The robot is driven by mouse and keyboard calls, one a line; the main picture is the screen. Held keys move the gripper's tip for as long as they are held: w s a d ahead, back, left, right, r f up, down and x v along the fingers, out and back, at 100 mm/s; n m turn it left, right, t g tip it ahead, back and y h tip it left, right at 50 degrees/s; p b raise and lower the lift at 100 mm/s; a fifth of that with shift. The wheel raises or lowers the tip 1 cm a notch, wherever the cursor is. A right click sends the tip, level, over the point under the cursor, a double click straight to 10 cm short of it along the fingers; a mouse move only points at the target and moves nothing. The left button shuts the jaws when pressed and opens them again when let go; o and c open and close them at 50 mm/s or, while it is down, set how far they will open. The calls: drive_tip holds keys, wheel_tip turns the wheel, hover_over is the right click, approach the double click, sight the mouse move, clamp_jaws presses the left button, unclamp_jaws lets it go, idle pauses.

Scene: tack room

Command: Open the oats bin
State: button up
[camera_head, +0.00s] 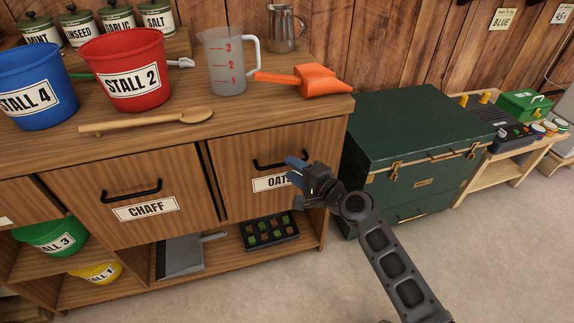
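The oats bin (239,193) is a wooden front in the right part of the cabinet, with a black bar handle (268,166) and a white label (266,184) reading "OATS", its end hidden by my gripper. The bin front looks closed, flush with the cabinet. My gripper (294,169) is in front of the bin's right side, near the right end of the handle. Its two blue fingers are apart with nothing seen between them. I cannot tell whether a finger touches the handle.
The chaff bin (107,197) is closed on the left. A green trunk (415,135) stands close right of the cabinet. A seedling tray (270,233) sits below. The floor in front is clear.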

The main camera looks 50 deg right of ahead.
drive_tip(key=shift+x, duration=1.5)
clamp_jaws()
